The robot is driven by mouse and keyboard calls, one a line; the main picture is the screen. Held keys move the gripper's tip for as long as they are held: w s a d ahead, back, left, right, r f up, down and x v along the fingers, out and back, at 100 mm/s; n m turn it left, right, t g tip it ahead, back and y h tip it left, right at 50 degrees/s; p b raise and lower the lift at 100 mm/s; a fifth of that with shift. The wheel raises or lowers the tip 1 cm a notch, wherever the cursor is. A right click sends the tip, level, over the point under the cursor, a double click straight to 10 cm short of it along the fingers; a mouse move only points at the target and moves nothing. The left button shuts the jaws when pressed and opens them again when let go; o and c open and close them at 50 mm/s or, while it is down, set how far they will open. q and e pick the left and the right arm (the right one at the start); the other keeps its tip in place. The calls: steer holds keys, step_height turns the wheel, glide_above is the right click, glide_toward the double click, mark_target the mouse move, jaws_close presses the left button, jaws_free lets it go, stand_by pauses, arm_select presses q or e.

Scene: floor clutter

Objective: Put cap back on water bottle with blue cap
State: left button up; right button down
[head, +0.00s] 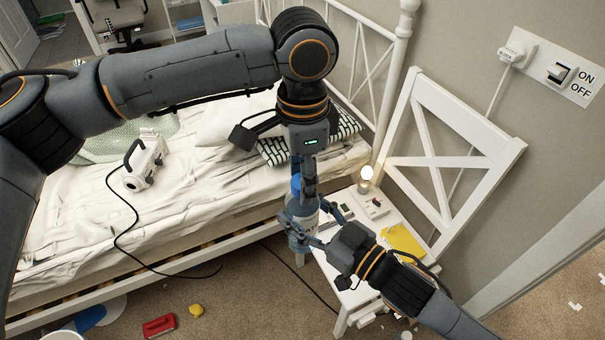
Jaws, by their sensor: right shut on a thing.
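The water bottle (302,216) stands roughly upright in front of the white chair's seat, with its label partly hidden by fingers. My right gripper (311,221) comes in from the lower right and is shut on the bottle's body. A blue cap (296,184) shows at the bottle's top; I cannot tell whether it is seated on the neck. My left gripper (306,186) points straight down at the cap from above. Its fingers overlap the cap, and the view does not show whether they are closed on it.
The white chair (447,147) holds a lit candle or small lamp (366,178) and a yellow cloth or paper (403,241). The bed (75,212) bears a white device (143,164) with a black cord. A red object (159,326) and a yellow object (196,310) lie on the carpet.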

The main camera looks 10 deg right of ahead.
arm_select(q)
steer(key=shift+r, duration=0.1)
step_height(320, 180, up, 12)
stand_by(0.7)
stand_by(0.4)
